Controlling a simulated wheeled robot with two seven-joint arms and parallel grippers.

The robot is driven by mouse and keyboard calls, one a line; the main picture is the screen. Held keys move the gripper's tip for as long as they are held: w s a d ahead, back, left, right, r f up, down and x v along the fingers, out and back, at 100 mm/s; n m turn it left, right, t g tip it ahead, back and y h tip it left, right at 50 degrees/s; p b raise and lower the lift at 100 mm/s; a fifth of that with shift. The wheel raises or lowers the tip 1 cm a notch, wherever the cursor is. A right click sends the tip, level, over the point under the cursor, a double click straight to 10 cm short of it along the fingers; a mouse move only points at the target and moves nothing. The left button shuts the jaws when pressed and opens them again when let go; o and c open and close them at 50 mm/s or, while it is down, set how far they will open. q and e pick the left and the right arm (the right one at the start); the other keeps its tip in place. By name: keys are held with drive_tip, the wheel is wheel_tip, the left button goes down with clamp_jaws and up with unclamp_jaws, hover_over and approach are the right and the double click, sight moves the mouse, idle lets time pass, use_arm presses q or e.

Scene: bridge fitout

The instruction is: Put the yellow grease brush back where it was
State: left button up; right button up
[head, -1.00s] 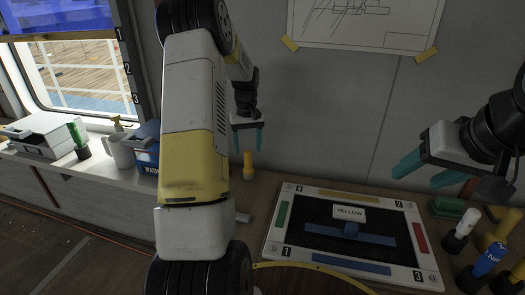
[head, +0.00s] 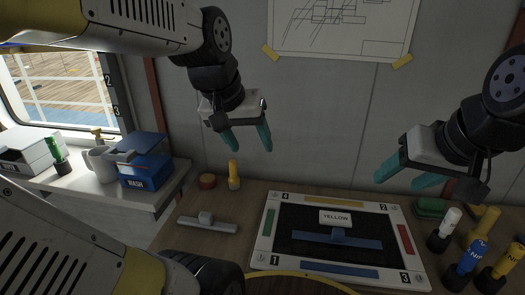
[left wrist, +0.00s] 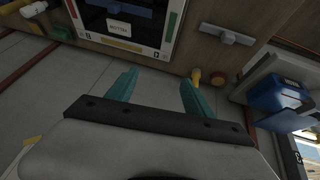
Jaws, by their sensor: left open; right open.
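My left gripper (head: 252,148) is open and empty, in the air above and a little right of the yellow handle. Its teal fingers show apart in the left wrist view (left wrist: 157,76). My right gripper (head: 400,182) is open and empty above the framed board's back right. The yellow handle's bristles cannot be made out.
A white-framed board (head: 262,247) with coloured edge strips holds a "YELLOW" card (head: 336,218) and a blue T-shaped piece (head: 345,240). A grey bar (head: 207,225) lies left of it. Several dark-based upright items, including a blue one (head: 468,257), crowd the right. A blue WASH box (head: 145,172) stands left.

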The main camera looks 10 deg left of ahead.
use_arm(q)
drive_tip(key=shift+m+t+h, duration=0.3)
drive_tip(key=shift+m+t, duration=0.1)
drive_tip(key=shift+m, duration=0.1)
drive_tip(key=s, duration=0.1)
drive_tip(key=s+d, duration=0.1)
drive_tip(key=s, duration=0.1)
drive_tip(key=s+f, duration=0.1)
drive_tip(key=shift+s+d, duration=0.3)
drive_tip(key=shift+s, duration=0.1)
drive_tip(key=shift+r, duration=0.1)
